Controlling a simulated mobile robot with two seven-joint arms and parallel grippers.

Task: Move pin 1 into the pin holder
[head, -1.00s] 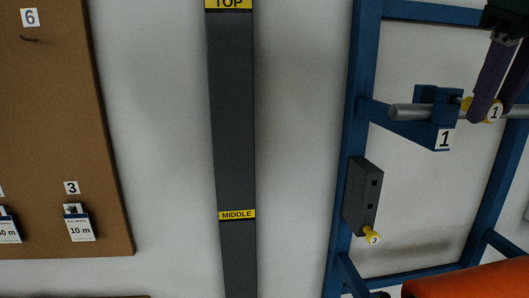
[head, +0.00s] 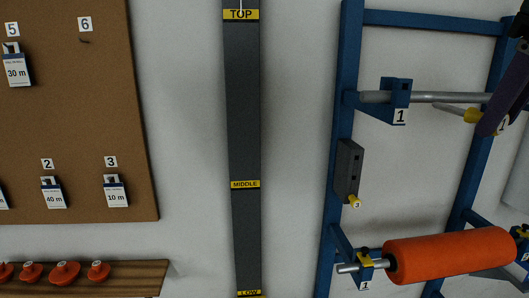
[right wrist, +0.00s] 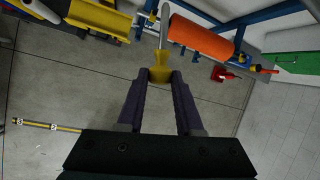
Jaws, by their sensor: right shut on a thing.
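Pin 1 has a yellow head (head: 472,116) and a thin silver shaft pointing left; a "1" label shows beside the purple finger. My right gripper (head: 497,118) is shut on its head at the right edge of the head view. The right wrist view shows the yellow head (right wrist: 159,73) between the two fingertips (right wrist: 160,78), shaft pointing away. The pin holder (head: 348,168) is a dark grey block with square holes on the blue frame's left post. Pin 3 (head: 355,201) sits at its lower end. Pin 1 is apart from the holder, to its right. My left gripper is not in view.
A blue bracket labelled 1 (head: 396,100) carries a grey bar (head: 440,97) just above pin 1. An orange roller (head: 450,255) lies below on the frame (head: 328,205). Wall space between the holder and the bar is open.

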